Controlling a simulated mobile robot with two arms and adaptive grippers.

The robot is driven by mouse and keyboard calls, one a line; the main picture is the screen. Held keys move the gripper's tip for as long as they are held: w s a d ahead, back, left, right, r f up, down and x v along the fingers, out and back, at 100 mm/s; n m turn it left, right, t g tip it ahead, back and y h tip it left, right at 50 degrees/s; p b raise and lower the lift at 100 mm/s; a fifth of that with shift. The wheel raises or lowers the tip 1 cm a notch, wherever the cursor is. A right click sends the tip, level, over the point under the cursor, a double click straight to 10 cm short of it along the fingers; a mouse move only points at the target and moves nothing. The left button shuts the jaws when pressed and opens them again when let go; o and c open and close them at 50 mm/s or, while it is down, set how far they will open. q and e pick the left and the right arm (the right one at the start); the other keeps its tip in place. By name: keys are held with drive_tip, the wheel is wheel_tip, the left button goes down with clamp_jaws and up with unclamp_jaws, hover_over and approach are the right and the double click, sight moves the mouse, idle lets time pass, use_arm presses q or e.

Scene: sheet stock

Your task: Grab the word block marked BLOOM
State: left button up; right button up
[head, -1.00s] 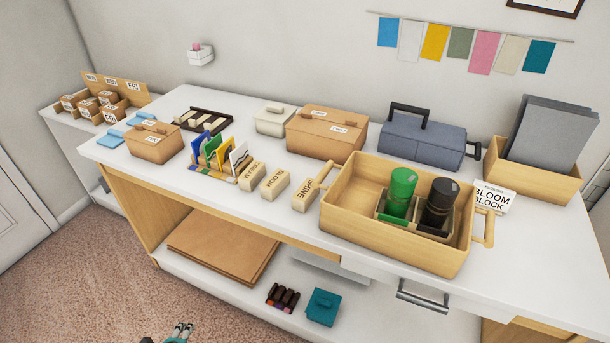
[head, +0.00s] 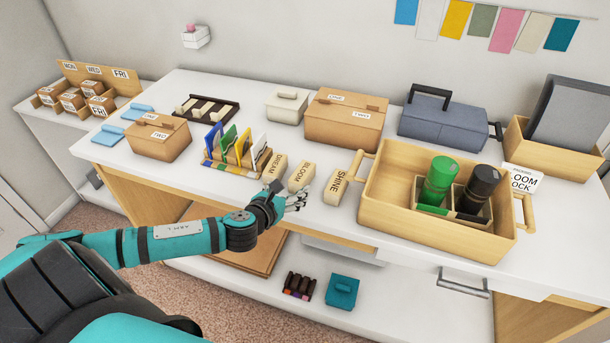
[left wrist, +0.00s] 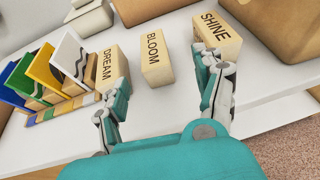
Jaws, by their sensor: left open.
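The BLOOM word block (head: 302,175) is a pale wooden block near the front edge of the white table, between the DREAM block (head: 275,167) and the SHINE block (head: 337,189). My left gripper (head: 295,198) is open just in front of BLOOM. In the left wrist view, BLOOM (left wrist: 156,60) stands ahead of the gap between my left gripper's fingers (left wrist: 163,92), untouched. The left finger overlaps the lower part of DREAM (left wrist: 114,70) and the right finger overlaps part of SHINE (left wrist: 217,38); contact is unclear. My right gripper is not in view.
A wooden tray (head: 375,222) with green and dark cylinders stands right of SHINE. Colored cards in a rack (head: 232,165) stand left of DREAM. A sign (head: 521,181) is behind the tray's right handle. The table's front edge lies under my left arm.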

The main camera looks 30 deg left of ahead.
sight(302, 175)
use_arm(q)
drive_tip(key=x, duration=0.6)
drive_tip(key=shift+a, duration=0.1)
drive_tip(key=x, duration=0.2)
drive_tip(key=p+x, duration=0.1)
drive_tip(key=x, duration=0.1)
drive_tip(key=shift+w+a, duration=0.2)
drive_tip(key=shift+a, duration=0.25)
drive_tip(key=shift+w+f, duration=0.2)
drive_tip(key=shift+w, duration=0.1)
drive_tip(key=c, duration=1.3)
